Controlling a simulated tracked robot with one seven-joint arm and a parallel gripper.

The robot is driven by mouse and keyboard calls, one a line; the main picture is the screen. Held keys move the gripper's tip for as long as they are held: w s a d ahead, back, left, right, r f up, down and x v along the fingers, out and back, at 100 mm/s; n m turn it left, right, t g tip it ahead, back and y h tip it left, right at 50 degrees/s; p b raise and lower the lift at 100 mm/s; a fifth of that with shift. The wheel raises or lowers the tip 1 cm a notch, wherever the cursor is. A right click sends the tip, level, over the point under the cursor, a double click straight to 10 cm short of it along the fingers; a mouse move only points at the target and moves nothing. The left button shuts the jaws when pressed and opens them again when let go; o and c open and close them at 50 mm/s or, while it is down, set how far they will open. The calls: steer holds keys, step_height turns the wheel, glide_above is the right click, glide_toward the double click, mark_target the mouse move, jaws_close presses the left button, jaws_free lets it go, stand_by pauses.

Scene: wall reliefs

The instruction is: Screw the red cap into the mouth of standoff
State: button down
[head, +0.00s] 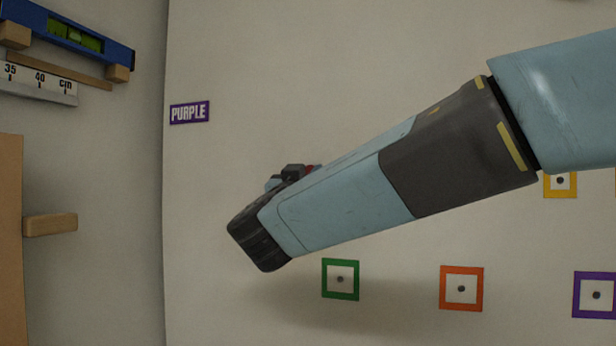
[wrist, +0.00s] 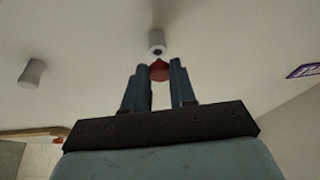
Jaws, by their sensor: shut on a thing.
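My gripper (wrist: 159,82) is shut on the red cap (wrist: 159,71), which sits between its two fingertips in the wrist view. A pale cylindrical standoff (wrist: 156,37) projects from the wall just beyond the cap, with a dark mouth facing the gripper. The cap is close to that mouth; I cannot tell whether they touch. In the head view my arm hides the standoff, and only a sliver of the red cap (head: 312,169) shows behind it. A second pale standoff (wrist: 32,72) stands on the wall at the left of the wrist view.
A purple sign reading PURPLE (head: 189,112) is on the wall. Below my arm are a green square (head: 340,263), an orange square (head: 461,273) and a purple square (head: 596,279). A yellow square (head: 560,181) is at right. A blue level (head: 77,41) and a ruler (head: 38,79) are at upper left.

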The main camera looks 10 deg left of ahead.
steer(key=shift+w+d, duration=0.1)
steer(key=shift+w, duration=0.6)
steer(key=c, duration=0.8)
jaws_free()
steer(key=shift+c, duration=0.2)
steer(key=v, duration=1.3)
steer(key=shift+s+f, duration=0.15)
steer(key=shift+s, duration=0.2)
steer(key=shift+c, duration=0.4)
